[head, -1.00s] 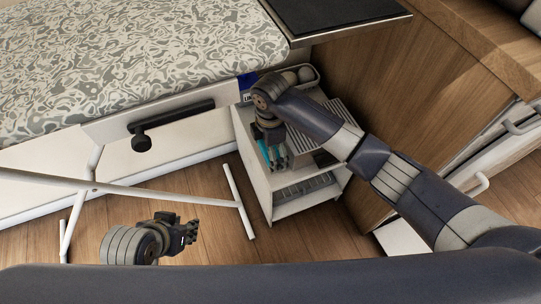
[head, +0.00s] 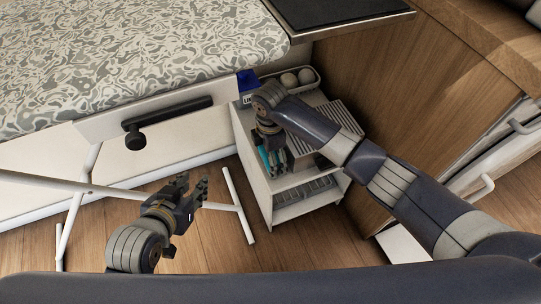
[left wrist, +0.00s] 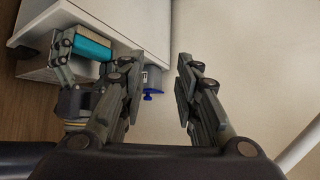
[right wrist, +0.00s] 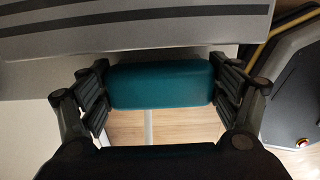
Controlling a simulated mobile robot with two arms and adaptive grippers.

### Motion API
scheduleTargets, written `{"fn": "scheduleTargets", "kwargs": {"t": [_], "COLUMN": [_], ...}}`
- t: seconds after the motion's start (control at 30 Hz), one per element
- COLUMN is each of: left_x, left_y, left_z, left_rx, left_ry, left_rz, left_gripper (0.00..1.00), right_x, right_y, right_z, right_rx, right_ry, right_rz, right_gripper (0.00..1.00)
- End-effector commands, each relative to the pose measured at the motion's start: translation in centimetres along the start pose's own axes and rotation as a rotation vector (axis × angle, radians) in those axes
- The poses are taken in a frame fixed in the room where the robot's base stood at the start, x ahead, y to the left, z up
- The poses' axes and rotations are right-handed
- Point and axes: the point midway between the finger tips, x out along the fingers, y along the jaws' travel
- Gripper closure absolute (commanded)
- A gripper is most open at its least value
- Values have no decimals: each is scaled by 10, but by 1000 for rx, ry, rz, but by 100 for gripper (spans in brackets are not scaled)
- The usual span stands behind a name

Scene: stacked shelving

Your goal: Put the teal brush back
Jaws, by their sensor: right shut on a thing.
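The teal brush (head: 265,157) is held in my right gripper (head: 274,162), in front of the small white shelf unit (head: 287,195). In the right wrist view the brush (right wrist: 161,84) spans between the two fingers, which touch its ends. The brush (left wrist: 92,47) also shows in the left wrist view at the upper left, with the right gripper's finger beside it. My left gripper (head: 192,188) is open and empty, above the floor to the left of the shelf unit. Its fingers stand apart in the left wrist view (left wrist: 158,85).
On the shelf unit's top are a blue box (head: 247,82), a tray (head: 312,80) with round items and a striped grey piece (head: 325,125). An ironing board (head: 120,60) with white legs stands at the left. A wooden cabinet (head: 400,95) stands at the right.

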Motion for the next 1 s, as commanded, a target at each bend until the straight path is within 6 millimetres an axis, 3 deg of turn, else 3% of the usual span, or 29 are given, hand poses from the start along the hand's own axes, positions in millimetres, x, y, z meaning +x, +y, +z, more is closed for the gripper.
{"fn": "scheduleTargets", "kwargs": {"t": [0.1,0.13,0.2,0.73,1.0], "left_x": [0,0,0,-1,-18], "left_y": [0,0,0,0,-6], "left_z": [0,0,0,1,49], "left_rx": [0,0,0,0,-5], "left_ry": [-1,-1,-1,-8,-234], "left_rz": [0,0,0,-1,-12], "left_gripper": [70,70,70,70,70], "right_x": [3,3,3,-4,-32], "right_y": [0,0,0,0,0], "right_z": [0,0,0,0,0], "right_rx": [0,0,0,0,1], "right_ry": [0,0,0,0,1], "right_rz": [-1,-1,-1,0,1], "right_gripper": [36,10,0,0,0]}}
